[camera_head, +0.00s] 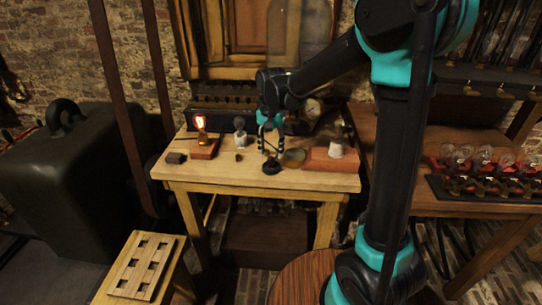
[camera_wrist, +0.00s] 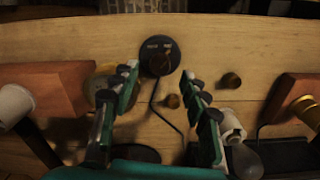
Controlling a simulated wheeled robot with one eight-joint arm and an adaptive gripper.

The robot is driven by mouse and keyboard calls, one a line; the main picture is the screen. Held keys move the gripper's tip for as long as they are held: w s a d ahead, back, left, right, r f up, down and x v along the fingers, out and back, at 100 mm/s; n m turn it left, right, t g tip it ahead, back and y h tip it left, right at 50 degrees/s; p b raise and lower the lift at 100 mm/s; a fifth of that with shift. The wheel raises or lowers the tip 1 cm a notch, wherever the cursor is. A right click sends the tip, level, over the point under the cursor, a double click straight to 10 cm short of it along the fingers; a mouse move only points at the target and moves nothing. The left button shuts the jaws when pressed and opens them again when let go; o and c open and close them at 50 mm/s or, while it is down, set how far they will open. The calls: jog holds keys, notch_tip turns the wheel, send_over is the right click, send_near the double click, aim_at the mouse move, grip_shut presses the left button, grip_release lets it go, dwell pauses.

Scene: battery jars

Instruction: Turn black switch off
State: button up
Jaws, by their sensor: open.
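The round black switch (camera_head: 272,167) sits on the wooden table near its front edge. In the wrist view the black switch (camera_wrist: 159,58) shows faint lettering and a dark knob, with a black wire running from it. The lettering is too small to read, and the knob's setting is unclear. My gripper (camera_head: 270,148) is above the table, just over the switch. In the wrist view my gripper (camera_wrist: 161,76) is open and empty. Its fingertips are on either side of the switch, slightly short of it in the picture. A lit bulb (camera_head: 200,123) stands on a reddish block to the left.
An unlit bulb (camera_head: 239,130) stands left of my gripper. A reddish block (camera_head: 320,160) with a white piece is on the right. A slotted wooden stool (camera_head: 146,265) and a side table with bulbs (camera_head: 480,157) flank the table.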

aim_at(271, 158)
jog(key=shift+f, duration=1.55)
grip_shut()
